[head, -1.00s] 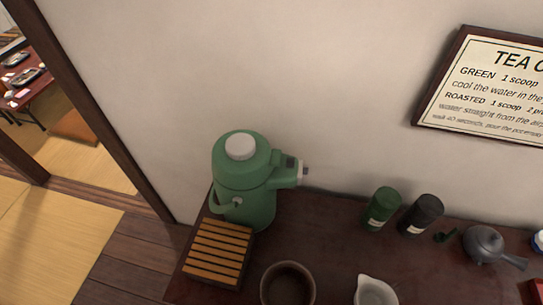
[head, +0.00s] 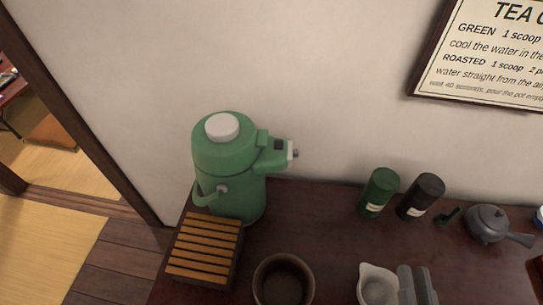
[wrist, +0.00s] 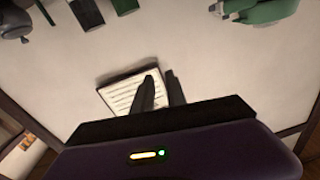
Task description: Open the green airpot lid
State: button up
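The green airpot (head: 230,180) stands upright at the left back of the dark counter, near the wall. Its green lid (head: 225,150) looks shut, with a pale round button (head: 222,127) on top. Its spout points right and a handle shows at its lower left. My gripper (head: 416,272) shows at the lower edge of the head view, well right of the airpot and apart from it. In the wrist view my gripper (wrist: 160,74) has a gap between its fingers and holds nothing. Part of the green airpot (wrist: 262,10) shows upside down at the top edge there.
A slatted wooden box (head: 205,248) sits in front of the airpot. A brown bowl (head: 283,281), a pale pouring cup (head: 376,284), a green canister (head: 379,192), a black canister (head: 421,196) and a grey teapot (head: 487,223) stand on the counter (head: 320,225). A framed sign (head: 490,60) hangs above.

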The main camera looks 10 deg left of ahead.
aim_at(272, 154)
jog(key=w+a+m+t+y+b, duration=0.1)
jog(key=w+a+m+y+b, duration=0.2)
jog(key=w, duration=0.7)
jog(key=w+a+m+y+b, duration=0.2)
jog(key=w+a+b, duration=0.3)
jog(key=w, duration=0.4)
jog(key=shift+w+a+r+m+g+y+b, duration=0.15)
jog(key=shift+w+a+m+g+y+b, duration=0.35)
jog(key=shift+w+a+g+y, duration=1.5)
jog(key=shift+w+a+r+m+g+y+b, duration=0.15)
jog(key=shift+a+g+y+b, duration=0.55)
jog(key=shift+a, duration=2.9)
jog(key=shift+w+a+r+m+g+y+b, duration=0.25)
jog(key=shift+w+a+g+y+b, duration=0.8)
jog(key=shift+a, duration=1.75)
jog(key=shift+s+f+y+p, duration=0.1)
jog(key=shift+s+y+p, duration=0.05)
jog(key=shift+y+p, duration=0.25)
jog(key=shift+c, duration=0.3)
grip_shut()
